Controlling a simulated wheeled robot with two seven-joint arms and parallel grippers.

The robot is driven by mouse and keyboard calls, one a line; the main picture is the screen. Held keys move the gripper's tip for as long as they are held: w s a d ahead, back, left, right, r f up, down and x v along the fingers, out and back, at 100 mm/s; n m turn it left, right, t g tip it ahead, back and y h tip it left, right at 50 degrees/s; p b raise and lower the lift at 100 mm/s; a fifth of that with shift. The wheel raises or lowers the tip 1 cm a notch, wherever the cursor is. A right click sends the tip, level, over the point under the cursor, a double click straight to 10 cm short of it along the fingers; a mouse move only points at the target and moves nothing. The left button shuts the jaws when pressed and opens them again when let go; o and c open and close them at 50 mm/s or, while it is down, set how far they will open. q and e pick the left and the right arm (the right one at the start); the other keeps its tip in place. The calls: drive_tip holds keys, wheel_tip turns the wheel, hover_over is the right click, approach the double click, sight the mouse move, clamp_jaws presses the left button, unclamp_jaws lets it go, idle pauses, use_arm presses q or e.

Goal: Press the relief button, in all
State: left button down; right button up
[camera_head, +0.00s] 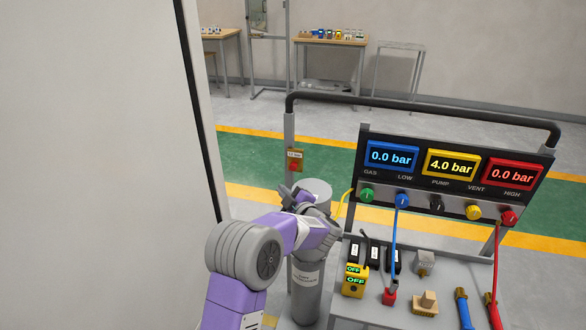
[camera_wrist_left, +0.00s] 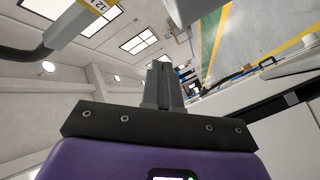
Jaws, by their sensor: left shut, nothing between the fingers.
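A small yellow plate with a red button (camera_head: 294,166) is fixed to the left post of the cart frame. It carries a small label above the red part, too small to read surely; I take it for the relief button. My left gripper (camera_head: 286,191) is just below the plate in the head view, in front of a grey cylinder; whether it touches anything cannot be told. Its fingers are shut together and empty, and they also show in the left wrist view (camera_wrist_left: 163,75). A yellow label (camera_wrist_left: 98,6) shows at the top of that view. My right gripper is not in view.
A panel (camera_head: 450,175) shows 0.0, 4.0 and 0.0 bar above a row of coloured knobs. The cart top (camera_head: 375,310) holds yellow and black devices, a wooden block and hose ends. A grey cylinder (camera_head: 306,285) stands at the cart's left. A pale wall (camera_head: 95,150) fills the left.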

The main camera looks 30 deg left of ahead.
sight(289, 167)
use_arm(q)
drive_tip(key=w+a+p, duration=0.2)
drive_tip(key=w+p, duration=0.1)
drive_tip(key=w, duration=0.5)
drive_tip(key=shift+w, duration=0.15)
drive_tip(key=shift+w, duration=0.1)
idle(1.9)
drive_tip(key=shift+w+a, duration=0.1)
drive_tip(key=shift+w, duration=0.2)
drive_tip(key=shift+w+a+r+p, duration=0.1)
drive_tip(key=shift+w+p, duration=0.6)
idle(1.0)
drive_tip(key=shift+s+d+f+b, duration=0.15)
drive_tip(key=shift+s+d+b, duration=0.1)
drive_tip(key=shift+s, duration=0.2)
drive_tip(key=shift+s+d+f+b, duration=0.15)
drive_tip(key=shift+s+b, duration=0.05)
drive_tip(key=shift+s, duration=0.2)
